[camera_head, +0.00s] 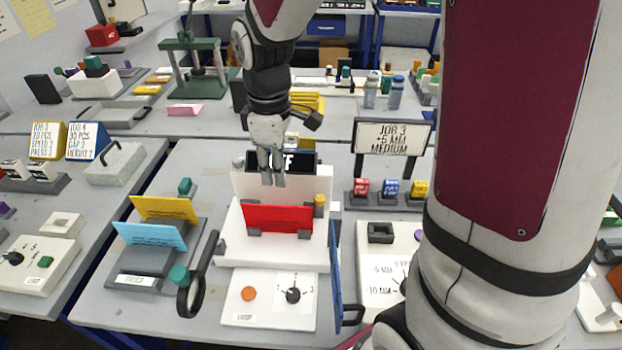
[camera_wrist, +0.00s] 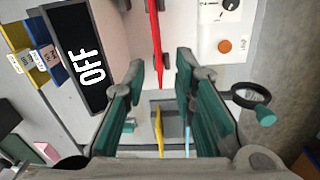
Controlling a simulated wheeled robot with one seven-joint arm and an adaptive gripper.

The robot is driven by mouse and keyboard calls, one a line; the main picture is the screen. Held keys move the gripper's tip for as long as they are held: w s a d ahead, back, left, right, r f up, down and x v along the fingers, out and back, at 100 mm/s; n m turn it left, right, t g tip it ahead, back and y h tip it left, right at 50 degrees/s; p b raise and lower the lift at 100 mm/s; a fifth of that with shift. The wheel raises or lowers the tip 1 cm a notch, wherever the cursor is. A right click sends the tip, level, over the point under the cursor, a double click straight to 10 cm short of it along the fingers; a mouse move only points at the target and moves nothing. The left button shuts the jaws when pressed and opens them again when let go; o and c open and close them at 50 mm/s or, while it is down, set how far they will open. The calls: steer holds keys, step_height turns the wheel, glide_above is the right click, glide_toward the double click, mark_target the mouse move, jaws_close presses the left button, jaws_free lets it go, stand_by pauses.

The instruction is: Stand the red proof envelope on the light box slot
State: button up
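The red proof envelope (camera_head: 278,219) stands upright on its long edge on the white light box (camera_head: 240,257), between small dark holders at its lower corners. It shows edge-on as a thin red strip in the wrist view (camera_wrist: 157,42). My gripper (camera_head: 271,179) is above and slightly behind the envelope in the head view, fingers pointing down. In the wrist view my gripper (camera_wrist: 160,66) has its teal-padded fingers wide apart, with nothing held between them. The light box's dark display (camera_wrist: 85,62) reads OFF. The slot itself is mostly hidden by the envelope.
A grey rack (camera_head: 133,283) at left holds a yellow envelope (camera_head: 165,208) and a light-blue envelope (camera_head: 150,235). A magnifier (camera_head: 190,297), a lamp control box (camera_head: 262,315) and an upright blue panel (camera_head: 335,270) stand close around the light box. A small yellow cylinder (camera_head: 320,205) sits at the envelope's right.

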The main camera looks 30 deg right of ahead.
steer(key=s+r+m+t, duration=0.2)
steer(key=s+r+m, duration=0.3)
steer(key=s, duration=0.4)
steer(key=s+r+m+t, duration=0.2)
steer(key=s+r+m, duration=0.3)
steer(key=s, duration=0.5)
steer(key=shift+r, duration=0.85)
